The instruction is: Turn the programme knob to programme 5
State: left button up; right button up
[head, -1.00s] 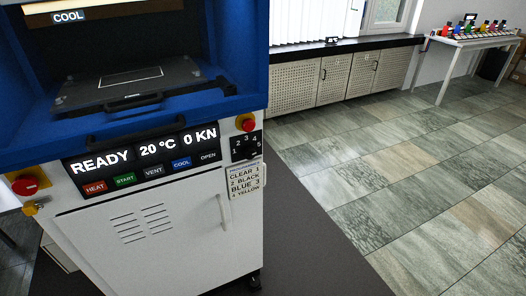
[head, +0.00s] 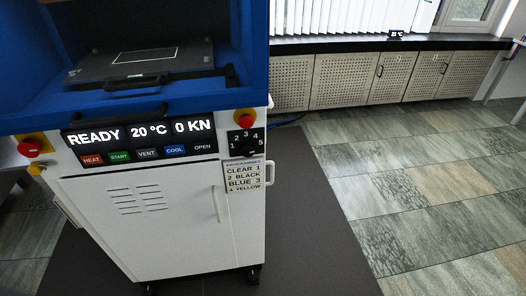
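The programme knob (head: 245,148) is a small dark knob on a black dial plate at the right end of the blue and white press's (head: 160,225) front panel. White numbers 1 to 5 run in an arc around it, with 5 at the right. Its pointer is too small and dark for me to read the setting. The display (head: 140,132) reads READY, 20 °C, 0 KN. Neither of my grippers is in view.
A red stop button (head: 244,119) sits just above the dial, and another red button (head: 31,147) at the panel's left. A programme label (head: 245,177) hangs below the dial. Dark mat (head: 310,240) and tiled floor (head: 425,200) lie clear to the right.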

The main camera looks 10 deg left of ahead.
aim_at(248, 150)
jog(key=i+l, duration=0.15)
jog(key=l, duration=0.3)
jog(key=i+l+u, duration=0.15)
jog(key=l, duration=0.75)
jog(key=i+u, duration=0.05)
